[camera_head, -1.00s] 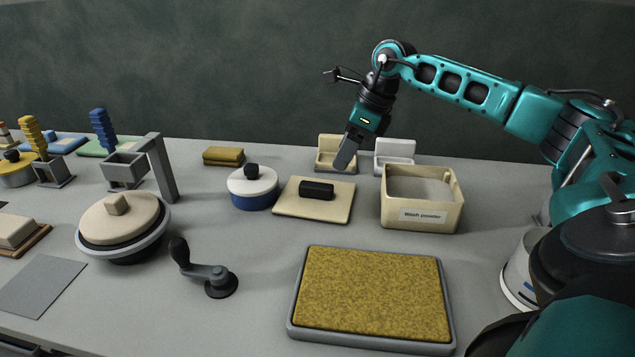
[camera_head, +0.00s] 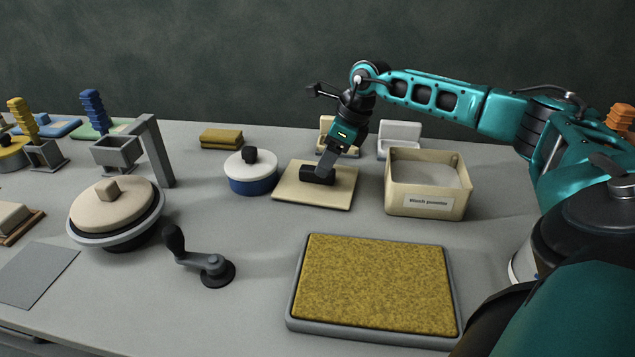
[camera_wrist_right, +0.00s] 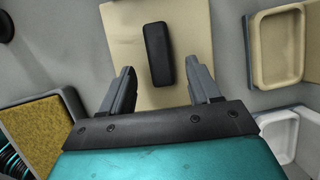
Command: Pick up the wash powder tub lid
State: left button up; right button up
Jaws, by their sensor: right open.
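The wash powder tub lid (camera_head: 335,195) is a flat cream square with a black bar handle (camera_head: 311,174), lying on the table left of the cream tub labelled "Wash powder" (camera_head: 424,202). In the right wrist view the lid (camera_wrist_right: 197,30) shows with its black handle (camera_wrist_right: 157,54) ahead of and between the fingers. My right gripper (camera_head: 327,172) is open above the lid at the handle; the head view shows a finger overlapping the handle. The wrist view shows the fingers (camera_wrist_right: 160,88) apart on either side of the handle's line. My left gripper is not seen.
A blue and white lidded pot (camera_head: 251,173) stands left of the lid. A tray with a mottled yellow pad (camera_head: 375,284) lies in front. Small cream (camera_head: 326,124) and white (camera_head: 399,137) open boxes stand behind. A crank handle (camera_head: 205,264) is at front left.

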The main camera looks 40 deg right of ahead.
aim_at(317, 178)
jog(key=x, duration=0.4)
jog(key=shift+w+a+r, duration=0.1)
jog(key=shift+w+r, duration=0.05)
jog(key=shift+w, duration=0.05)
jog(key=c, duration=1)
jog(key=shift+c, duration=0.6)
jog(key=shift+r, duration=0.15)
